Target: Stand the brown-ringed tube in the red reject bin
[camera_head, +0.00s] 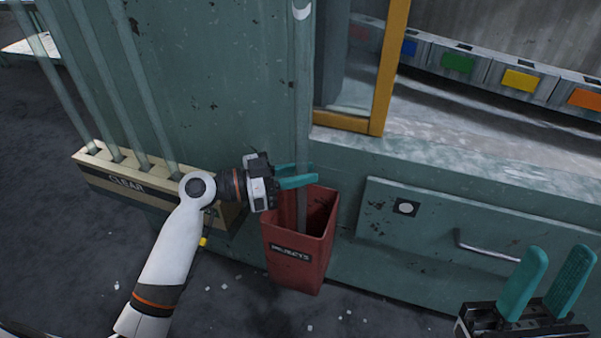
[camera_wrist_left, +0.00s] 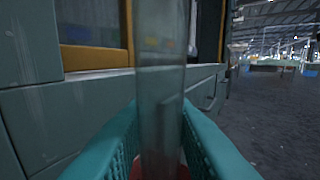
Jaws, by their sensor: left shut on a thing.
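A long clear glass tube (camera_head: 303,90) stands upright in the head view, its lower part inside the red reject bin (camera_head: 297,268). No brown ring can be made out on it. My left gripper (camera_head: 303,174) is shut on the tube just above the bin's rim. The left wrist view shows the tube (camera_wrist_left: 160,85) between the teal fingers (camera_wrist_left: 158,140), with a bit of red below. Whether the tube's lower end touches the bin floor is hidden. My right gripper (camera_head: 556,262) is open and empty at the lower right.
A cream rack marked CLEAR (camera_head: 130,184) holds several upright tubes left of the bin. A green cabinet wall stands behind. A drawer with a handle (camera_head: 485,248) is to the right. Bins with coloured labels (camera_head: 520,82) line the back. The speckled floor in front is open.

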